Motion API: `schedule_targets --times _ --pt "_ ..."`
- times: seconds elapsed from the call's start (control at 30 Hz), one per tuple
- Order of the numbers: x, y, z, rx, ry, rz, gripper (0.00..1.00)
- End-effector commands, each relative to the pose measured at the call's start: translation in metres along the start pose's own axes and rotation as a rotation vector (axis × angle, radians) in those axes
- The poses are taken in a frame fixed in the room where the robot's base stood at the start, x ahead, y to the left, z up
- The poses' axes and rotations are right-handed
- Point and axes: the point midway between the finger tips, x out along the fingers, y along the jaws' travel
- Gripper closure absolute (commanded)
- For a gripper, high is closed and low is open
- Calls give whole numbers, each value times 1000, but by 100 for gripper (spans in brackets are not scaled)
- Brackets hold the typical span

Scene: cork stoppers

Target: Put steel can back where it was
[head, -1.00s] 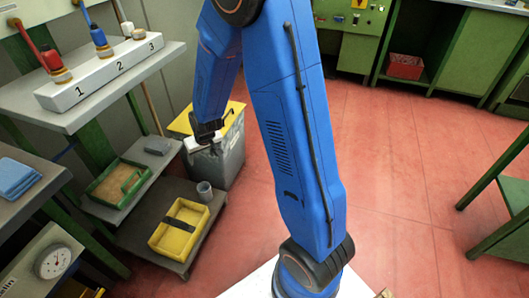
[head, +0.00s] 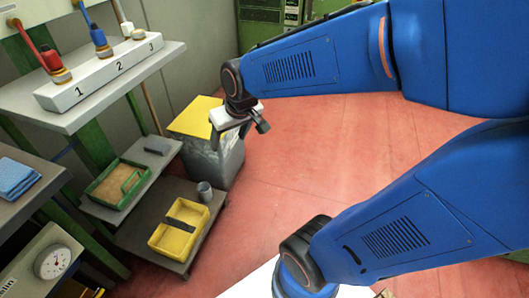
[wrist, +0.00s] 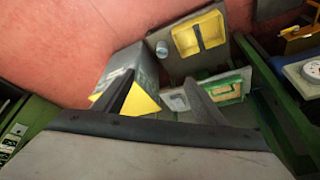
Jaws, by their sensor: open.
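The steel can (head: 204,191) is a small grey cylinder standing upright on the low grey shelf (head: 140,234), just right of the yellow tray (head: 180,228). The can also shows in the wrist view (wrist: 162,49), beside the yellow tray (wrist: 200,33). My gripper (head: 238,138) is open and empty, in the air above and to the right of the can, in front of the yellow-lidded grey bin (head: 228,165). In the wrist view the two dark fingers (wrist: 160,92) stand apart, with nothing between them that they touch.
A shelf above holds a green-rimmed tray (head: 118,184) and a small grey block (head: 157,146). A dial gauge (head: 53,262) is at lower left. The red floor right of the bin is clear.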

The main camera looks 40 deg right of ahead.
Motion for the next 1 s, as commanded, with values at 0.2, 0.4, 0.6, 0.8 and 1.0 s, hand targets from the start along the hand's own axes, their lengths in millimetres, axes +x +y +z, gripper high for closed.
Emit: schedule_targets --times 0.2,0.4,0.6,0.8,1.0 --pt "-48 7 44 -2 9 16 36" --pt "-81 12 84 0 11 31 36" --pt "-97 15 112 1 7 44 36" --pt "-101 16 118 2 6 46 36" --pt "-101 16 118 2 6 46 36"
